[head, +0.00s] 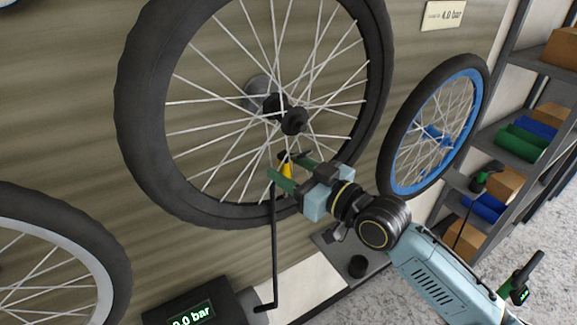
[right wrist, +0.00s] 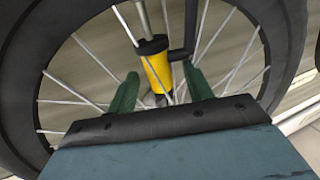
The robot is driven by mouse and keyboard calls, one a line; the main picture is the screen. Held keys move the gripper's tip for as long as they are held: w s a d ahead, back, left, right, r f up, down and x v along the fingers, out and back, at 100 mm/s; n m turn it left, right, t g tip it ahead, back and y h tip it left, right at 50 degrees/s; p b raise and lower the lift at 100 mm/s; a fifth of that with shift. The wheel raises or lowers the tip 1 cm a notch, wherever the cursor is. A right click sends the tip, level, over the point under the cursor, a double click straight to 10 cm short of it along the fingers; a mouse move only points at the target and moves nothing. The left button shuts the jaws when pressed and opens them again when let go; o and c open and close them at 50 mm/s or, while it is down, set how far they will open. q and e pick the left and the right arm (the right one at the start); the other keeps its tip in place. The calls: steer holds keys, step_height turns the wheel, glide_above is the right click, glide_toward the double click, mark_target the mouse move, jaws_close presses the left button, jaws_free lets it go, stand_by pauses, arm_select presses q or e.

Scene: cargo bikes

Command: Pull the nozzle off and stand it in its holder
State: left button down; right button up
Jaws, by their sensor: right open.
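The nozzle (head: 286,170), yellow with a black collar, sits at the lower spokes of the large black-tyred wheel (head: 130,120), below its hub. It also shows in the right wrist view (right wrist: 159,74), upright, with its lower end partly hidden by spokes and my gripper. A black hose (head: 275,245) runs from it down to the pump (head: 165,318). My right gripper (head: 285,166) is open, its green fingers on either side of the nozzle; contact cannot be told. A dark round cup-like piece (head: 357,266) on a grey plate may be the holder. My left gripper is out of view.
A blue-rimmed wheel (head: 392,188) hangs to the right, and a grey-rimmed one (head: 115,255) stands lower left. Shelves (head: 500,140) with boxes and rolls fill the right side. The pump display reads 0.0 bar; a wall sign (head: 444,15) reads 4.0 bar.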

steer(key=shift+c, duration=0.3)
steer(key=c, duration=0.9)
steer(key=shift+c, duration=0.4)
steer(key=shift+r, duration=0.15)
steer(key=shift+r+p, duration=0.8)
steer(key=shift+p, duration=0.05)
steer(key=shift+r, duration=0.15)
steer(key=shift+o, duration=0.2)
steer(key=shift+d, duration=0.15)
